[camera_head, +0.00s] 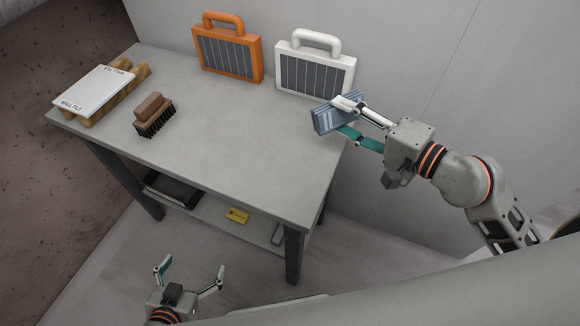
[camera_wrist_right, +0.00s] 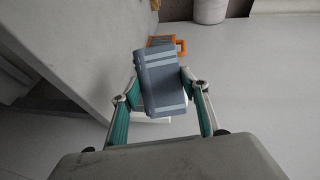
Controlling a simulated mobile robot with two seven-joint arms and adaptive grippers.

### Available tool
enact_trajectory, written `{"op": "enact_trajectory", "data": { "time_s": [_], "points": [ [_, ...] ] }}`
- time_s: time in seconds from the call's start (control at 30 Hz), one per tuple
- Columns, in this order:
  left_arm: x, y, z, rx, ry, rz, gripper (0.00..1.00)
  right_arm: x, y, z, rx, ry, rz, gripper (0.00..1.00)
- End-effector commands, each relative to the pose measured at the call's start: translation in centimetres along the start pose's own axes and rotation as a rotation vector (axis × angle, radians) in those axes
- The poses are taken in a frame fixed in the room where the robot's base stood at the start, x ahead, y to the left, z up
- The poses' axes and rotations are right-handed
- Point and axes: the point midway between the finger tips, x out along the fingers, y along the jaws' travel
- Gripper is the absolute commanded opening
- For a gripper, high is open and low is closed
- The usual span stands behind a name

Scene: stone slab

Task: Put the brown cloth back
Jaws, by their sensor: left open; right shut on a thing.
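I see no brown cloth in either view. My right gripper (camera_head: 341,116) is shut on a blue-grey block (camera_head: 324,119) with lighter stripes, at the right end of the table. The block also shows between the fingers in the right wrist view (camera_wrist_right: 160,82). I cannot tell whether it touches the tabletop. My left gripper (camera_head: 190,274) is open and empty, low in front of the table. A brown-backed brush (camera_head: 154,115) with dark bristles lies on the left part of the table.
The grey table (camera_head: 235,150) is clear in the middle. An orange case (camera_head: 227,52) and a white case (camera_head: 314,73) stand along the back wall. A white tile (camera_head: 97,88) rests on wooden supports at the left. The lower shelf (camera_head: 205,205) holds a black tray and a yellow item (camera_head: 237,215).

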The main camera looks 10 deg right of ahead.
Motion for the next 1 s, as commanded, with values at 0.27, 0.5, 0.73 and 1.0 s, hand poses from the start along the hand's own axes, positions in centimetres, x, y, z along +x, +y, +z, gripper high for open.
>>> {"op": "enact_trajectory", "data": {
  "time_s": [0.27, 0.5, 0.73, 1.0],
  "points": [
    [0.0, 0.0, 0.0, 0.0, 0.001, 0.0, 0.93, 4.3, -3.0, 3.6, 0.026, -0.13, 0.136, 0.23],
    [0.0, 0.1, -0.1, -0.001, 0.001, 0.001, 0.93, 6.5, -4.5, 6.2, 0.061, -0.192, 0.266, 0.23],
    [0.0, 0.1, -0.1, -0.001, 0.001, 0.001, 0.93, 7.9, -5.8, 8.5, 0.106, -0.221, 0.402, 0.23],
    [0.0, 0.1, -0.1, -0.001, 0.001, 0.001, 0.93, 8.8, -7.1, 10.9, 0.191, -0.215, 0.604, 0.23]
  ]
}}
